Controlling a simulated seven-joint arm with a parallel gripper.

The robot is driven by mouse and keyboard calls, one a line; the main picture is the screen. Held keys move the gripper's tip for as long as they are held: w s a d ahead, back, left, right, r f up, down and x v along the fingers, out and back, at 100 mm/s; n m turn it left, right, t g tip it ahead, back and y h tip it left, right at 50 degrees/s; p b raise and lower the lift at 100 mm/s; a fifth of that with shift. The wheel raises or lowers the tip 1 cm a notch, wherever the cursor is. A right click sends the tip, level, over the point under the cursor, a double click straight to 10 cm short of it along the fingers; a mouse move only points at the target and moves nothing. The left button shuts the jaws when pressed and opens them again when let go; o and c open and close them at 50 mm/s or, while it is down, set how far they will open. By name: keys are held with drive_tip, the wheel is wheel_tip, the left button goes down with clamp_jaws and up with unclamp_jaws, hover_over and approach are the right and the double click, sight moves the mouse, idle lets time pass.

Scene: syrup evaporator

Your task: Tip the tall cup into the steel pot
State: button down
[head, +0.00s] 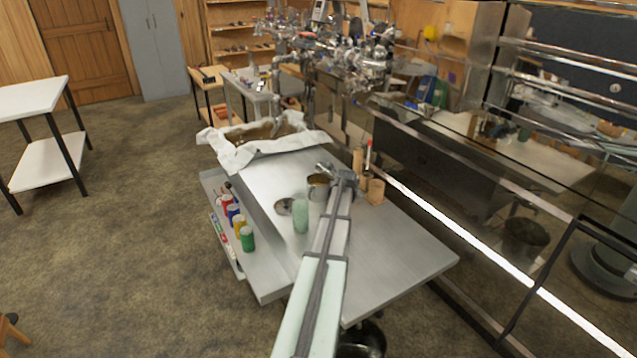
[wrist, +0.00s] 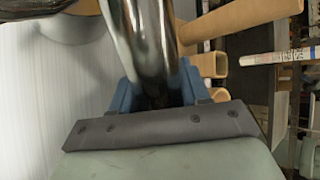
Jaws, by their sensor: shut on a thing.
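My gripper (head: 345,178) is shut on a shiny metal piece, which I take to be the tall cup (head: 326,169). In the wrist view its curved, polished wall (wrist: 143,40) stands between the blue fingers (wrist: 155,95). In the head view the cup looks tilted, beside and above the steel pot (head: 318,190). The pot stands on the steel table, partly behind my arm. The cup's mouth and contents are not clear to me.
Tan tubes (head: 376,191) stand close on the right. A cloth-lined tray (head: 240,150) lies behind, and several coloured bottles (head: 247,239) line the left shelf. The table's front right is clear.

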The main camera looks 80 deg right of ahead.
drive_tip(key=shift+s+a+r+n+g+y, duration=0.15)
drive_tip(key=shift+s+r+n+g+y, duration=0.2)
drive_tip(key=shift+s+n+g, duration=0.4)
idle(3.4)
drive_tip(key=shift+w+r+g+p, duration=0.15)
drive_tip(key=shift+r+g+p, duration=0.35)
drive_tip(key=shift+r+g, duration=0.25)
idle(3.1)
